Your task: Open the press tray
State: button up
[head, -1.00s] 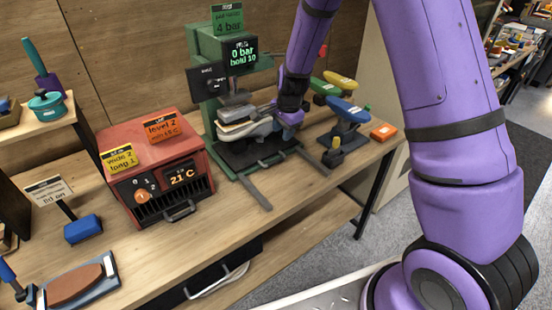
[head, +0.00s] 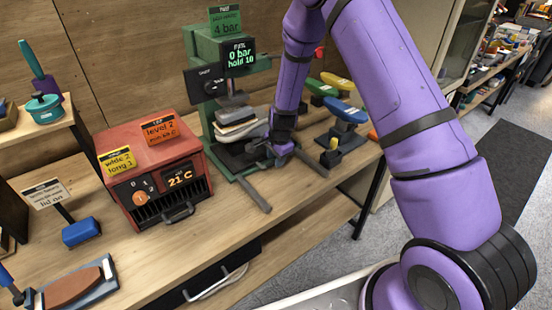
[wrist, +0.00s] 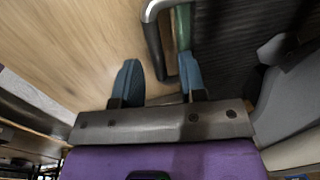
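The green press (head: 207,50) stands at the back of the bench, its screen reading 0 bar. Its dark tray (head: 236,160) sits low between two rails, with a grey and cream shoe (head: 238,125) above it. My gripper (head: 266,157) is low at the tray's front edge. In the wrist view my gripper (wrist: 159,82) has its two blue fingers apart. A dark and silver handle (wrist: 155,45) reaches between them, closer to the right finger. I see a gap between the handle and the left finger. The dark ribbed tray surface (wrist: 220,50) lies to the right.
A red heater box (head: 155,170) stands left of the press. Blue and green shoe forms (head: 345,110) stand on the right of the press.

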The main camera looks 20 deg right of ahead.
jog(key=shift+f, duration=0.25)
grip_shut()
